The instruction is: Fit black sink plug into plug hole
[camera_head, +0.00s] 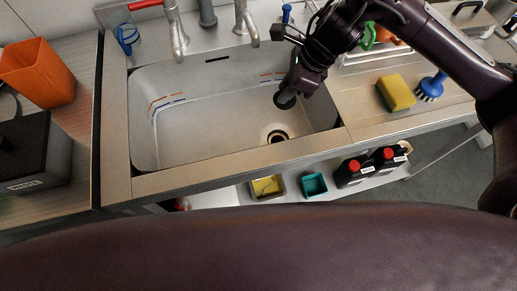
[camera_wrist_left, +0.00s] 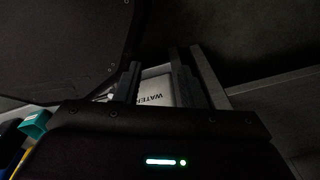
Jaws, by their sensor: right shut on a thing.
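The black sink plug (camera_head: 285,100) is a dark disc at the tip of my right gripper (camera_head: 294,87), which is shut on it. The plug is tilted and held over the right part of the sink basin (camera_head: 205,105). The plug hole (camera_head: 277,136), a dark opening with a pale ring, lies just below the plug in the picture and is uncovered. Plug and hole are apart. My left gripper (camera_wrist_left: 155,85) shows only in the left wrist view, with its fingers apart and nothing visibly held between them.
Taps (camera_head: 245,22) stand behind the basin. A yellow sponge (camera_head: 396,92) and blue brush (camera_head: 431,86) lie on the right drainer. An orange container (camera_head: 38,72) and black box (camera_head: 32,155) stand at left. Black bottles (camera_head: 355,170) and a teal tub (camera_head: 313,184) sit on the lower shelf.

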